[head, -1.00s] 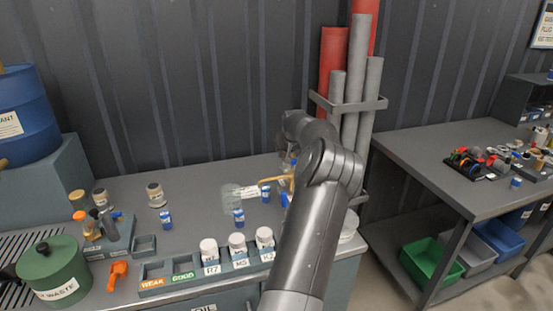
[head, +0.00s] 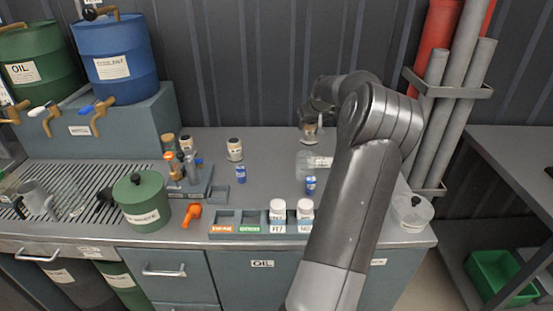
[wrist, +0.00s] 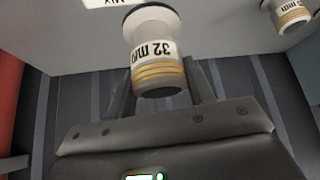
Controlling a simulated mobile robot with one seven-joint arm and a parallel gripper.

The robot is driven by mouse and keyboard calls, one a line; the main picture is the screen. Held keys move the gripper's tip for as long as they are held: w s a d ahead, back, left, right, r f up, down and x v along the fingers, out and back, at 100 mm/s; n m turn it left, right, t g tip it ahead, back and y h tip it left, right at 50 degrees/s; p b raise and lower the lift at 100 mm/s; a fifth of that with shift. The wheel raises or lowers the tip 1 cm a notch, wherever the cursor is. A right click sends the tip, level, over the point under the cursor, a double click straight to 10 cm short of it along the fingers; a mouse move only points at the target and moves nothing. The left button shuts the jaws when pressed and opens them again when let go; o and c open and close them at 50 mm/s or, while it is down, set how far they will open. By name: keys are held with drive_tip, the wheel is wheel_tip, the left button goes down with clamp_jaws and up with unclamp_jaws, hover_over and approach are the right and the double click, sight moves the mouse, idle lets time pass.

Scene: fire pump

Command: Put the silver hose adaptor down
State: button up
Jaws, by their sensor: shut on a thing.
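My gripper (wrist: 163,92) is shut on a hose adaptor (wrist: 153,50) in the wrist view. The adaptor is pale with a dark rim, gold bands and the marking "32 mm". In the head view my gripper (head: 312,117) is over the back of the bench, right of centre, small and partly hidden by my arm. Whether the adaptor touches the bench cannot be told. A similar banded piece (wrist: 290,12) is in the wrist view's upper right corner. A similar pale piece (head: 235,149) stands upright on the bench in the head view.
The grey bench (head: 265,170) has free room left of my gripper. A clear container (head: 313,163) and a blue-labelled bottle (head: 310,185) are below it. White jars (head: 278,210) sit in a front rack. A green waste can (head: 142,205) and an orange item (head: 192,215) are left.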

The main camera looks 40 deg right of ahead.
drive_tip(key=shift+w+a+f, duration=0.9)
drive_tip(key=shift+w+f, duration=0.95)
drive_tip(key=shift+w, duration=0.2)
drive_tip(key=shift+w+a+f, duration=0.85)
drive_tip(key=shift+w+f, duration=0.95)
drive_tip(key=shift+w, duration=0.2)
drive_tip(key=shift+w+a+f, duration=0.9)
drive_tip(key=shift+w+f, duration=0.95)
drive_tip(key=shift+w, duration=0.2)
drive_tip(key=shift+f, duration=0.15)
drive_tip(key=o, duration=1.2)
drive_tip(key=shift+s+r, duration=0.15)
drive_tip(key=shift+r, duration=0.25)
drive_tip(key=v, duration=1.1)
drive_tip(key=shift+a+r, duration=0.15)
drive_tip(key=shift+r, duration=0.05)
